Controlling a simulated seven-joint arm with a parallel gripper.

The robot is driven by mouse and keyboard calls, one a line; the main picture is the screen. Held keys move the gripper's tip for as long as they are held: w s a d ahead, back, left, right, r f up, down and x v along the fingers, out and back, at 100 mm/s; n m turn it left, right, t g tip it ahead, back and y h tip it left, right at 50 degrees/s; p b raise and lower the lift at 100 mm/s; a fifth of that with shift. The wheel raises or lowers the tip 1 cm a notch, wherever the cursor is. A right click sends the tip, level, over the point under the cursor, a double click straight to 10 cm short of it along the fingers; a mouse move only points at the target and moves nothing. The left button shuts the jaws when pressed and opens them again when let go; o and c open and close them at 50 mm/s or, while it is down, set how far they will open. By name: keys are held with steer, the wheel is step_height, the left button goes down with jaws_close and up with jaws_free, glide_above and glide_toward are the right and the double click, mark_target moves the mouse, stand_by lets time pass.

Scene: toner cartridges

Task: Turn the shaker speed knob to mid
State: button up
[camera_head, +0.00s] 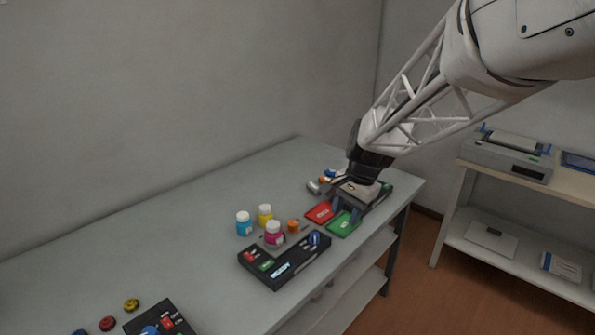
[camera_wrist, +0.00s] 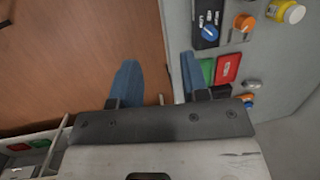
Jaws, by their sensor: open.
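A black control box (camera_head: 283,262) with a lit READY display stands at the front of the table, with a blue knob (camera_head: 314,239) at its right end. The knob also shows in the wrist view (camera_wrist: 209,33). A second black box (camera_head: 160,318) with a blue knob (camera_head: 150,331) is partly cut off at the bottom left. I cannot tell which knob is the shaker speed knob. My gripper (camera_head: 347,208) is open and empty, to the right of the READY box and apart from it. Its two blue fingers (camera_wrist: 158,80) show in the wrist view.
A red plate (camera_head: 319,212) and a green plate (camera_head: 343,225) lie close to the gripper. Cyan (camera_head: 244,223), yellow (camera_head: 265,214) and magenta (camera_head: 274,234) bottles stand behind the READY box, with an orange piece (camera_head: 293,226). The left table middle is clear.

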mark_target(314, 235)
steer(key=w+a+f+m, duration=0.1)
steer(key=w+f+m, duration=0.1)
steer(key=w+f, duration=0.4)
steer(key=w+a+f+m+g+y, duration=0.1)
steer(key=w+a+f+m, duration=0.1)
steer(key=w+f, duration=0.4)
steer(key=w+m, duration=0.1)
steer(key=w, duration=0.3)
steer(key=shift+f+m+y, duration=0.3)
steer(key=shift+f, duration=0.1)
steer(key=shift+s+x, duration=0.2)
steer(key=shift+x, duration=3.7)
steer(key=c, duration=0.6)
steer(key=shift+r, duration=0.1)
steer(key=shift+c, duration=0.2)
